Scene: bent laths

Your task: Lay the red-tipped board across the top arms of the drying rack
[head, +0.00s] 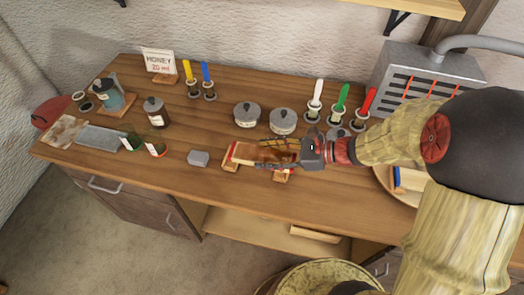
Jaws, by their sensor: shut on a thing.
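My gripper (279,154) reaches in from the right over the middle of the workbench and is shut on a wooden board. The board (247,153) has a red end at its left and lies low over a wooden piece with pale feet (229,168). My gripper's fingers and wrist hide the board's middle and right part. I cannot tell whether the board touches the wood below. I cannot make out a drying rack with top arms for certain.
A grey slotted box (415,75) with a pipe stands at the back right. Coloured-handled tools, two lidded pots (247,114) and a honey sign (159,62) line the back. The front left of the workbench (130,166) is clear.

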